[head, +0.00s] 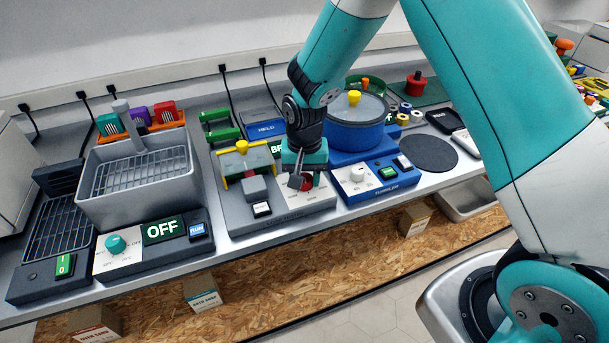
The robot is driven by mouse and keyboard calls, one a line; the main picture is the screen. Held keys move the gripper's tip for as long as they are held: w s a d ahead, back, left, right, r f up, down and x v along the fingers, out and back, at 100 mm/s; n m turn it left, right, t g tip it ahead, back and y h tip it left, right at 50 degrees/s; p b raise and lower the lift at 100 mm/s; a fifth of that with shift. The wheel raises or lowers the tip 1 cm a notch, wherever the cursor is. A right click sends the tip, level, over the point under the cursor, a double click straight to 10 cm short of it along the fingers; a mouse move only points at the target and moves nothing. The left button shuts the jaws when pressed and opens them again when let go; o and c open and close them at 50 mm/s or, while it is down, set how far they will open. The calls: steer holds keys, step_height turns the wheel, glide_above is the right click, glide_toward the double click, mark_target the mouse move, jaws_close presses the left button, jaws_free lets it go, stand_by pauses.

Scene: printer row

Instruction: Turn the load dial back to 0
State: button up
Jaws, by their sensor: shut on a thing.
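The load dial, a red knob (307,183), sits on the light dial plate (312,197) of the grey middle machine (265,226). My gripper (299,183) points down over the plate from behind and is shut on the red knob. The gripper covers part of the knob and the plate, so the knob's pointer and the number it faces cannot be read.
To the right is a blue tumbler (354,138) with a white dial (357,173). A sink unit (140,180) stands left.

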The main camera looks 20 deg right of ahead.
steer(key=n, duration=0.4)
steer(key=shift+r+n, duration=0.1)
steer(key=shift+n, duration=0.2)
steer(key=n, duration=0.3)
steer(key=shift+n, duration=0.3)
steer(key=n, duration=0.7)
steer(key=shift+w, duration=0.1)
steer(key=n, duration=0.5)
steer(key=shift+n+p, duration=0.3)
steer(key=n, duration=0.5)
steer(key=shift+n, duration=0.3)
steer(key=o, duration=0.9)
